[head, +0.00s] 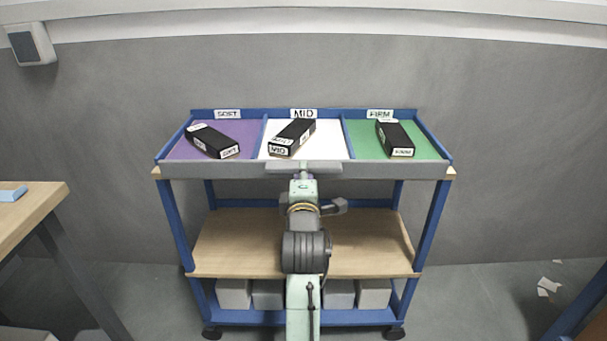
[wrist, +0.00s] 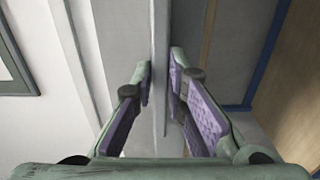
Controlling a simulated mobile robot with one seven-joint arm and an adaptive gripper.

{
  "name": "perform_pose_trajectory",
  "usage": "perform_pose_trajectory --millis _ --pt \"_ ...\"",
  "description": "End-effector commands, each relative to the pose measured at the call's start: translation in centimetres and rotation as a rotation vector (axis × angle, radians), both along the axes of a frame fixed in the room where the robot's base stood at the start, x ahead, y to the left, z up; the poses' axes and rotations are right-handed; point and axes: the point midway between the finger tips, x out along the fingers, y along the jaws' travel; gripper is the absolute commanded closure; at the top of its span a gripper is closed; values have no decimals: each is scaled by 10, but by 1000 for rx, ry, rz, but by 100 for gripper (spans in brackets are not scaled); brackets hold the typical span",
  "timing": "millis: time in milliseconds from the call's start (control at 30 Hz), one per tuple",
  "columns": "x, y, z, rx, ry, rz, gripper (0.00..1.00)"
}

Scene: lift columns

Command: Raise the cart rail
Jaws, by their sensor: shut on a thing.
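The cart rail (head: 210,171) is a long grey bar across the front of the cart's top tray, level in the head view. A short lighter grey strip (head: 330,168) sits at its middle. My gripper (head: 303,175) is at the middle of the rail, coming from the front. In the wrist view, my purple-padded fingers (wrist: 162,80) are shut on the rail (wrist: 160,30), one on each side. My own arm hides part of the cart below the rail.
The blue cart's tray holds black boxes: one on purple marked SOFT (head: 212,140), one on white marked MID (head: 293,137), one on green marked FIRM (head: 395,138). A wooden shelf (head: 230,240) lies below. A wooden table (head: 40,205) stands at left; scraps (head: 546,286) lie at right.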

Motion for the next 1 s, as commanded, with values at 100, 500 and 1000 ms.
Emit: perform_pose_trajectory --millis 100,500,1000 --pt "0 0 9 0 -20 0 83" --pt "0 0 6 0 -13 0 67" --pt "-51 0 4 1 -11 1 67"
